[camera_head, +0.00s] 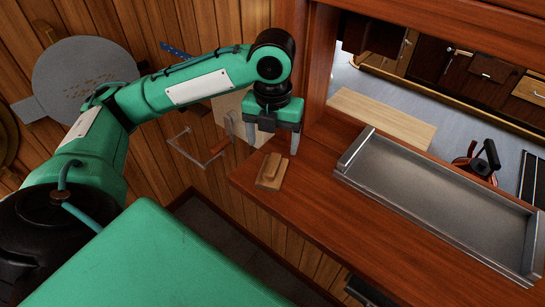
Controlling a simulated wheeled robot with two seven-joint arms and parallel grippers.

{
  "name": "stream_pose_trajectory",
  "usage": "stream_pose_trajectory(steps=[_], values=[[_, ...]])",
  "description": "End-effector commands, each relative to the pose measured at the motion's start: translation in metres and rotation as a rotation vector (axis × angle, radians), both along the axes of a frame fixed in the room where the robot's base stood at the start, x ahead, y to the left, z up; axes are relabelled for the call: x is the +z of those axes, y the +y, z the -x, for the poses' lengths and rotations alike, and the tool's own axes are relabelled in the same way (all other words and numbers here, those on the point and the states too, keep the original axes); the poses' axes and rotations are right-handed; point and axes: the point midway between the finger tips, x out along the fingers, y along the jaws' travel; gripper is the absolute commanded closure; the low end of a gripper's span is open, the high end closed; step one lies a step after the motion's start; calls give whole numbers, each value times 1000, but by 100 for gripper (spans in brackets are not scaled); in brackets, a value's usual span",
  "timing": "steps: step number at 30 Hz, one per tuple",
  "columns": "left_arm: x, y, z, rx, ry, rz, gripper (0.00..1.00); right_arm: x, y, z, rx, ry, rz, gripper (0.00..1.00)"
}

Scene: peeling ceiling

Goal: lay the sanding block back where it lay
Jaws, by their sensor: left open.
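The sanding block (270,171) is a small brown wooden block with a raised top, lying on the reddish wooden counter (318,192) near its left end. My left gripper (273,143) is just above and behind the block, pointing down. Its two grey fingers are apart, with nothing seen between them. The block lies a little nearer the camera than the fingers, and I see no contact. My right gripper is not in view.
A long grey metal tray (445,205) takes up the right part of the counter. Wire holders (200,150) hang on the plank wall left of the counter. The counter between block and tray is clear.

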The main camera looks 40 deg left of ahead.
Motion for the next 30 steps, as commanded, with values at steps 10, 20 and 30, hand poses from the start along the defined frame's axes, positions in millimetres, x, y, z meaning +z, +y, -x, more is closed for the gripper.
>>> stream_pose_trajectory(steps=[10,20,30], values=[[36,0,0,1,0,0,24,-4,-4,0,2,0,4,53],[38,0,0,1,1,0,24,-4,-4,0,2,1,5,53],[38,0,0,1,1,0,24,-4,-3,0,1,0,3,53]])
